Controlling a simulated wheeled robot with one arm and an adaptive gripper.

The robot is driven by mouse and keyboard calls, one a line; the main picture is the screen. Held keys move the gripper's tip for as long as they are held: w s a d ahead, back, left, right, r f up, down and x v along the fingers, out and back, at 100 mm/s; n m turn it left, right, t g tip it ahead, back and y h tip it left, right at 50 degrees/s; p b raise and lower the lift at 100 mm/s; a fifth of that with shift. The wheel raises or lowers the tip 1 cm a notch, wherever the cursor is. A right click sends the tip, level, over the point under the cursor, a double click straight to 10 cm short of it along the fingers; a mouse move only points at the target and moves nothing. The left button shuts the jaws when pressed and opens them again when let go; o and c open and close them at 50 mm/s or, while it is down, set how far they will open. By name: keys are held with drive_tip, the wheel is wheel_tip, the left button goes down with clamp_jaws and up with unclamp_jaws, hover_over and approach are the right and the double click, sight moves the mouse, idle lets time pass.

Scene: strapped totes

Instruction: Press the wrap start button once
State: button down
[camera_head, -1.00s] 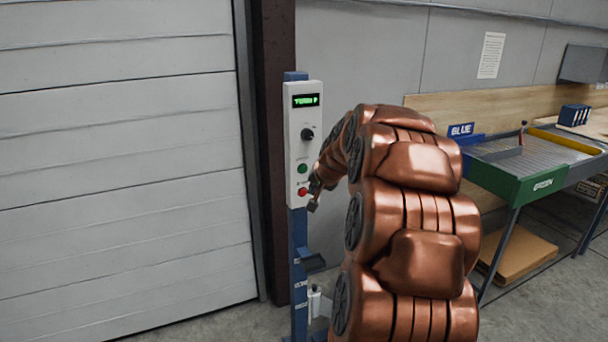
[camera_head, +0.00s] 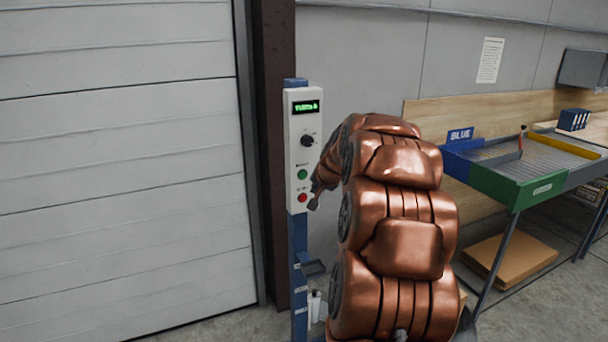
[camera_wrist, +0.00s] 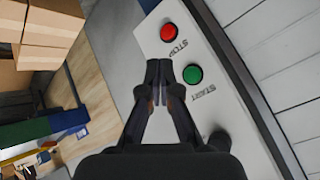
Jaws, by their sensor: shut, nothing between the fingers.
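The white control panel (camera_head: 302,122) stands upright on a blue post. It carries a lit green display, a black knob (camera_head: 307,140), a green button (camera_head: 302,174) and a red button (camera_head: 302,198). In the wrist view the green button (camera_wrist: 193,74) is labelled START and the red button (camera_wrist: 169,33) STOP. My gripper (camera_wrist: 164,70) is shut and empty, its fingertips just left of the green button in that view. I cannot tell how far they are from the panel. In the head view my gripper (camera_head: 314,205) is small and partly hidden by my arm, just right of the red button.
A large white slatted door (camera_head: 120,150) fills the left. To the right stands a roller bench (camera_head: 520,165) with blue, green and yellow edges, and a flat cardboard piece (camera_head: 510,262) below. In the wrist view cardboard boxes (camera_wrist: 48,30) are stacked at upper left.

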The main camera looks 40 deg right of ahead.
drive_tip(key=w+d+p, duration=0.2)
drive_tip(key=w, duration=0.3)
drive_tip(key=shift+w, duration=0.4)
drive_tip(key=shift+w, duration=0.1)
idle(1.1)
drive_tip(key=shift+w+d, duration=0.15)
drive_tip(key=shift+w, duration=0.2)
drive_tip(key=shift+w+d, duration=0.1)
drive_tip(key=shift+w, duration=0.2)
idle(0.7)
drive_tip(key=shift+s, duration=0.15)
idle(0.3)
drive_tip(key=shift+s+a, duration=0.25)
drive_tip(key=shift+s, duration=0.35)
drive_tip(key=shift+b, duration=0.3)
drive_tip(key=s, duration=0.1)
drive_tip(key=s+a+b, duration=0.1)
drive_tip(key=s, duration=0.1)
drive_tip(key=s+b, duration=0.1)
drive_tip(key=shift+s+a, duration=0.3)
drive_tip(key=shift+s, duration=0.05)
